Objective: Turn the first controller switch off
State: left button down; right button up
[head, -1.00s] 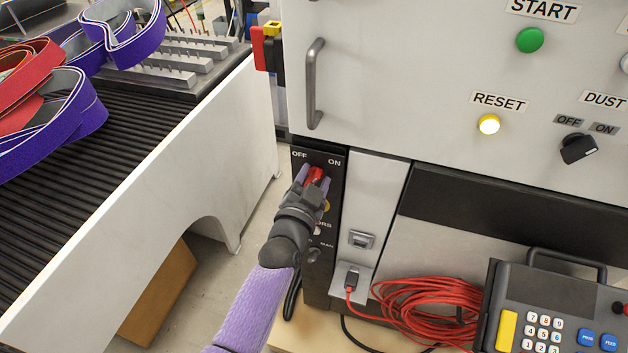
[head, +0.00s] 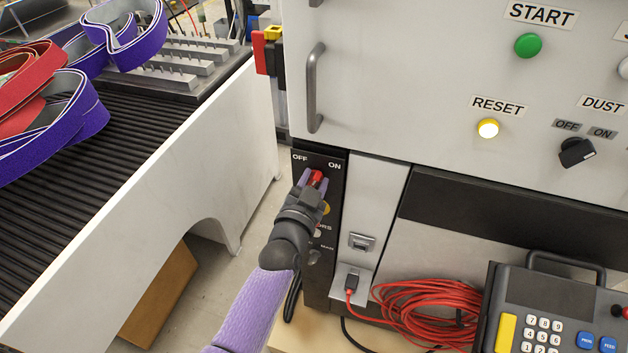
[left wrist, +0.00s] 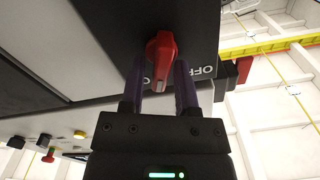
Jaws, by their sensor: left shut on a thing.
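The red controller switch (head: 317,177) is a knob on the black panel (head: 321,163), below the OFF and ON labels. Its upright part leans slightly toward ON in the head view. My left gripper (head: 315,183) has a finger on each side of the knob and is shut on it. The left wrist view shows the red knob (left wrist: 160,60) between the purple fingers (left wrist: 160,82), with the OFF label beside it. The gripper hides the knob's lower part and some of the panel's lower markings. My right gripper is not in view.
A grey cabinet (head: 420,80) with a metal handle (head: 315,88) rises above the panel. A conveyor (head: 150,190) with purple and red belts stands at left. A coiled red cable (head: 430,312) and a keypad box (head: 560,310) lie at lower right.

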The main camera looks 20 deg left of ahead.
pick_arm(q)
jog(key=n, duration=0.3)
jog(key=n+p, duration=0.1)
jog(key=n, duration=0.1)
jog(key=shift+a, duration=0.25)
jog(key=n, duration=0.5)
jog(key=shift+a, duration=0.2)
jog(key=shift+n, duration=0.4)
jog(key=c, duration=0.6)
grip_release()
